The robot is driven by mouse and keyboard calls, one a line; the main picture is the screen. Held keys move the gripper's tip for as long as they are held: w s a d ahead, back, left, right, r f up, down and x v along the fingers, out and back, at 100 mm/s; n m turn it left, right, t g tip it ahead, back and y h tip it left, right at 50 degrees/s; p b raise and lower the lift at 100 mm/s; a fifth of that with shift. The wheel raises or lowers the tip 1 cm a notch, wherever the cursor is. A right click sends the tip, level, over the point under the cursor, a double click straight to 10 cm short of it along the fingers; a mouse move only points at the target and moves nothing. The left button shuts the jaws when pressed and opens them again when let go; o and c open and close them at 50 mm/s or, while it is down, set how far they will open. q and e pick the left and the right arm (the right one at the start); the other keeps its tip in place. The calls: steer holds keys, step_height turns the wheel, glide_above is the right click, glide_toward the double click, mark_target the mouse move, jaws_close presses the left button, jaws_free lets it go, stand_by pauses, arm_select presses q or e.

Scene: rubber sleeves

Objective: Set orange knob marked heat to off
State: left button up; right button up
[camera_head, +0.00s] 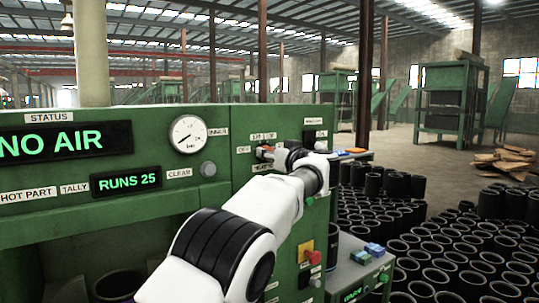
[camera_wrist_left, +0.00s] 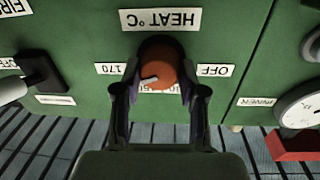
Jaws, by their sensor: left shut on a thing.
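The round orange knob (camera_wrist_left: 166,68) sits on the green panel below an upside-down HEAT °C label (camera_wrist_left: 160,20) in the left wrist view. Its pale pointer mark aims down and left, between the 170 label (camera_wrist_left: 110,68) at left and a partly hidden label below. The OFF label (camera_wrist_left: 214,70) is at right. My left gripper (camera_wrist_left: 160,82) has one dark finger on each side of the knob and is shut on it. In the head view my left gripper (camera_head: 275,154) reaches the panel and mostly hides the knob. My right gripper is not in view.
A black switch (camera_wrist_left: 42,72) and a round gauge (camera_wrist_left: 300,106) flank the knob in the wrist view. The head view shows a NO AIR display (camera_head: 65,142), a gauge (camera_head: 188,134), a red button (camera_head: 313,257) and many black rubber sleeves (camera_head: 440,250) at right.

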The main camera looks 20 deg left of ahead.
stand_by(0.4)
arm_select(q)
steer(key=shift+w+n+g+y+p, duration=0.1)
steer(key=shift+n+g+y+p, duration=0.35)
steer(key=shift+n, duration=4.3)
steer(key=shift+s+n+y+p, duration=0.1)
steer(key=shift+n+y+p, duration=0.4)
steer(key=shift+n, duration=4.2)
steer(key=shift+w+n+g+y+p, duration=0.2)
steer(key=shift+n+p, duration=0.6)
steer(key=shift+n, duration=3.95)
steer(key=shift+s, duration=0.1)
steer(key=shift+f, duration=0.1)
